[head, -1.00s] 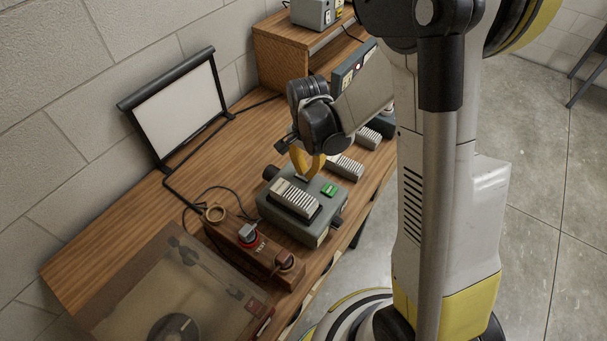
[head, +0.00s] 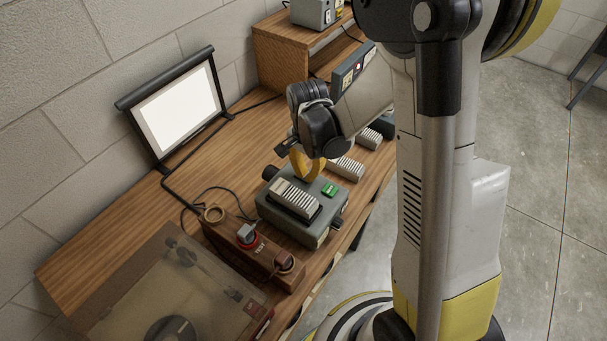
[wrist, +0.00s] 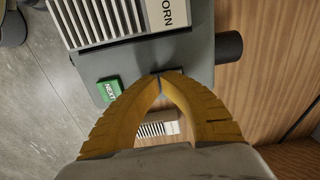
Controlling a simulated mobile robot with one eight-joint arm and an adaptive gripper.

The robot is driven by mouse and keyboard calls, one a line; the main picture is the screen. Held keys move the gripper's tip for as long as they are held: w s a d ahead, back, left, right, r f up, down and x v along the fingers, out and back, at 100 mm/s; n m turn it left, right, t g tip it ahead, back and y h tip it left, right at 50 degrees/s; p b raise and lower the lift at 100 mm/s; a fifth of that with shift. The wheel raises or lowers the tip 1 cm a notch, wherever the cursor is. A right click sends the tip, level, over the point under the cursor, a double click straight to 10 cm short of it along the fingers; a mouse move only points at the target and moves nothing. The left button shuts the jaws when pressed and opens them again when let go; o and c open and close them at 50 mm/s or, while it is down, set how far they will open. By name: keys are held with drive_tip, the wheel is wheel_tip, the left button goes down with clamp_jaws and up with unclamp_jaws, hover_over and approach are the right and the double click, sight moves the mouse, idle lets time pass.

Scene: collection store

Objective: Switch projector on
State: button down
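The grey projector (head: 298,230) stands on the wooden desk, with a ribbed slide tray (head: 295,197) on top and a green button (head: 330,190). In the wrist view the button (wrist: 109,89) reads NEXT, and the lens barrel (wrist: 229,47) sticks out to the right. My gripper (head: 308,178) is at the projector's far edge. In the wrist view its yellow fingertips (wrist: 161,78) meet with nothing seen between them, at a small dark part on that edge. I cannot tell whether they touch it. The screen (head: 178,112) glows bright white.
A record player (head: 165,295) fills the near left. Spare ribbed trays (head: 347,168) lie behind my gripper. A wooden shelf (head: 283,62) stands at the back.

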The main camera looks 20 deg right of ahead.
drive_tip(key=shift+r+p, duration=2.35)
drive_tip(key=shift+r, duration=1.2)
drive_tip(key=shift+s+r+b, duration=0.1)
drive_tip(key=shift+r+b, duration=0.05)
drive_tip(key=shift+b, duration=0.2)
drive_tip(key=s+r+n+t+b, duration=0.4)
drive_tip(key=s+n+t+b, duration=0.3)
drive_tip(key=s+n+b, duration=0.3)
drive_tip(key=s+b, duration=0.2)
drive_tip(key=shift+s+n+b, duration=0.3)
drive_tip(key=shift+n, duration=0.1)
drive_tip(key=shift+r, duration=0.1)
